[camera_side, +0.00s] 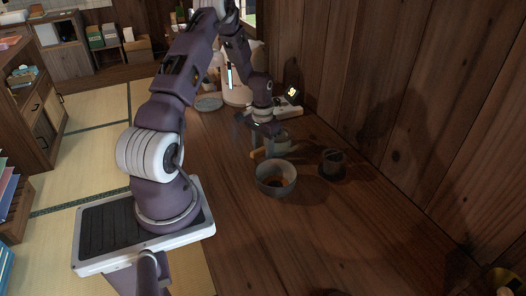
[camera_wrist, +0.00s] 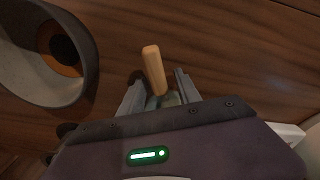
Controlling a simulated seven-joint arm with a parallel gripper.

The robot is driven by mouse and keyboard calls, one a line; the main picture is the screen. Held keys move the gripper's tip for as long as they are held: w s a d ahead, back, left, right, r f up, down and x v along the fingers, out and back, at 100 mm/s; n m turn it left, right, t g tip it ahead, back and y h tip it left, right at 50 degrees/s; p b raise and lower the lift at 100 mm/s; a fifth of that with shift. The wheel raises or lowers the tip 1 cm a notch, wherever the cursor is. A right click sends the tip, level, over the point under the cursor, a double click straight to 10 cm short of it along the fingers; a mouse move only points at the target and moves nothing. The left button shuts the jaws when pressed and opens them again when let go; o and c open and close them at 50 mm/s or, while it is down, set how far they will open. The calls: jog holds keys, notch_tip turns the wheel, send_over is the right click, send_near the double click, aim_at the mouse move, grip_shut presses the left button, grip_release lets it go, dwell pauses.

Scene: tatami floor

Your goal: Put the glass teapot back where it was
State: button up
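The glass teapot (camera_side: 280,146) stands on the wooden surface in the side view, partly hidden under my gripper. Its pale wooden handle (camera_side: 258,153) points left. In the wrist view the handle (camera_wrist: 153,68) sticks up between my two fingers, with a bit of greyish glass (camera_wrist: 172,99) below it. My gripper (camera_side: 267,133) is over the teapot, pointing down. In the wrist view my gripper (camera_wrist: 160,82) has its fingers apart, with gaps visible on both sides of the handle. Most of the teapot body is hidden by my gripper.
A grey bowl (camera_side: 276,184) with a brown inside stands just in front of the teapot; it fills the left of the wrist view (camera_wrist: 85,85). A dark cup (camera_side: 332,163) stands to the right. A wooden wall (camera_side: 400,100) borders the right. The front wooden surface is mostly clear.

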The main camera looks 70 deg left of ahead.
notch_tip(320, 180, up, 12)
jog(key=d+r+m+t+y, duration=0.1)
jog(key=d+r, duration=1)
jog(key=s+d+r+m+t, duration=0.1)
jog(key=s+d+r, duration=0.2)
jog(key=s+d, duration=0.2)
jog(key=s+d+r+m+t, duration=0.1)
jog(key=s+d+r+t, duration=0.1)
jog(key=s+d, duration=0.4)
jog(key=s+d+r+m+t+h, duration=0.1)
jog(key=s+d+r, duration=0.2)
jog(key=s+d, duration=0.2)
jog(key=d, duration=0.3)
jog(key=shift+s+r, duration=0.35)
